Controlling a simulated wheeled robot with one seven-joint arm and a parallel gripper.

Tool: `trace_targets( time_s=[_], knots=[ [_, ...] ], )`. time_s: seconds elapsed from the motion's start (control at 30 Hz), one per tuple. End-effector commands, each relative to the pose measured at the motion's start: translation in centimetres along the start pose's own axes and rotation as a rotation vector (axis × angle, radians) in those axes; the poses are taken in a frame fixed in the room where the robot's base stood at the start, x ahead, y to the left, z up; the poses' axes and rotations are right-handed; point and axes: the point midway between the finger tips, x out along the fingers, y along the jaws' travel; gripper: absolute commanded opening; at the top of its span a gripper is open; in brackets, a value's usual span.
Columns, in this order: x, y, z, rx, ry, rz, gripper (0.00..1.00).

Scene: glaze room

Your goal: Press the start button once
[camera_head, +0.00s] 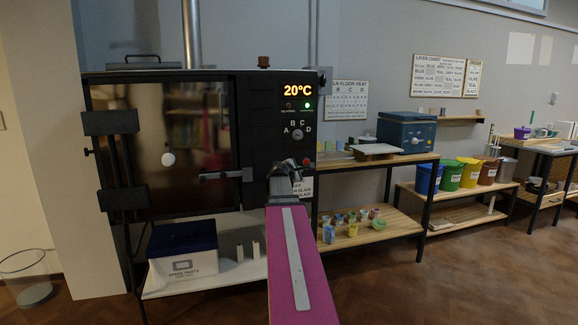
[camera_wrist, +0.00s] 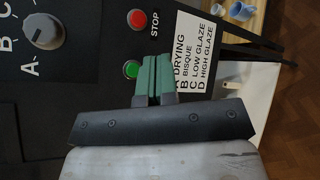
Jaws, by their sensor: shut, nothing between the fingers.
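The green button (camera_wrist: 132,69) is on the kiln's black control panel, in the wrist view. Any label beside it is hidden behind my fingers. A red button (camera_wrist: 137,19) marked STOP sits above it in that view; a red button also shows in the head view (camera_head: 307,162). My gripper (camera_wrist: 157,62) is shut and empty, its green fingertips just right of the green button in the wrist view. I cannot tell whether they touch the panel. In the head view my gripper (camera_head: 283,170) is in front of the panel's lower part and the green button is hidden.
The kiln (camera_head: 255,130) has a closed door (camera_head: 165,140), a display (camera_head: 298,90) reading 20°C and a lit green lamp (camera_head: 307,105). A grey dial (camera_wrist: 45,31) marked with letters is left of the buttons. A bench (camera_head: 385,163) with small pots below stands to the right.

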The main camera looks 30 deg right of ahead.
Motion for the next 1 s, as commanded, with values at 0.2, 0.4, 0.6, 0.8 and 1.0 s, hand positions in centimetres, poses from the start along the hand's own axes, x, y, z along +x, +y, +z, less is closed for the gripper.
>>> trace_targets(
  time_s=[0.2, 0.4, 0.6, 0.8, 1.0],
  knots=[
    [0.2, 0.1, -0.2, 0.002, 0.001, -0.001, 0.0],
    [1.2, 0.8, -0.8, 0.002, 0.001, -0.001, 0.0],
    [2.8, 2.0, -2.0, 0.002, 0.001, -0.002, 0.0],
    [4.6, 3.3, -3.4, 0.003, 0.002, -0.002, 0.0],
    [5.9, 4.2, -4.3, 0.003, 0.002, -0.002, 0.0]
  ],
)
